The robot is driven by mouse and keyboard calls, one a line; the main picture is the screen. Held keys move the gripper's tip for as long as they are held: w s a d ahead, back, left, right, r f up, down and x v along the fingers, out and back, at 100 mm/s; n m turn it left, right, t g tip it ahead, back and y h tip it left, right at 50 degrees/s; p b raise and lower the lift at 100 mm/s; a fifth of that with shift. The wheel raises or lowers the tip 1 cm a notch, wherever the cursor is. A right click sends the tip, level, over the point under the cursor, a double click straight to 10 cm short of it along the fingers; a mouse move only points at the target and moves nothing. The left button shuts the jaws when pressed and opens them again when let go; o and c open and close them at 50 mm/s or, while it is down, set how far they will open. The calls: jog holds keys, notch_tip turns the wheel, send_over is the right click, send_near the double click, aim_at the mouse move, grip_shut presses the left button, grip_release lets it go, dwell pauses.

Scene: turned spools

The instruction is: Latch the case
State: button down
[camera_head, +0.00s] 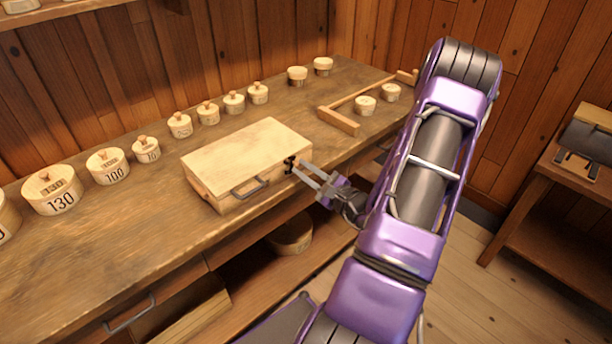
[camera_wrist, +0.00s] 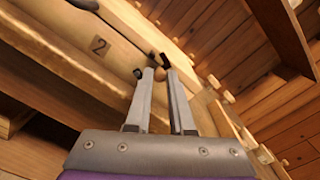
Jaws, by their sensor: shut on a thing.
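The pale wooden case (camera_head: 245,155) lies on the workbench with its lid down. A dark handle (camera_head: 249,187) is on its front face. A small dark latch (camera_head: 290,162) is at the front's right end. My gripper (camera_head: 295,170) reaches in from the right, its fingertips at the latch and shut on it. In the wrist view, my gripper (camera_wrist: 158,72) has its two fingertips close together by the dark latch (camera_wrist: 165,60). A number 2 plate shows on the case's front there. The fingertips partly hide the latch, so its exact position is unclear.
The workbench (camera_head: 100,240) carries a row of numbered round wooden boxes, including the 130 box (camera_head: 52,192), behind and left of the case. A wooden rail frame (camera_head: 340,121) and small round boxes stand to the right. Bare bench lies in front.

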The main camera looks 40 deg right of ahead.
jog(key=shift+a+r+n+b, duration=0.1)
jog(key=shift+a+n+b, duration=0.15)
jog(key=shift+n+b, duration=0.55)
jog(key=shift+a+r+n+b, duration=0.1)
jog(key=shift+a+n+b, duration=0.1)
jog(key=shift+n+b, duration=0.6)
jog(key=shift+n, duration=0.4)
jog(key=c, duration=0.8)
grip_release()
jog(key=s, duration=0.5)
jog(key=s+d, duration=0.1)
jog(key=s, duration=1.1)
jog(key=shift+s+d, duration=0.2)
jog(key=shift+s, duration=0.05)
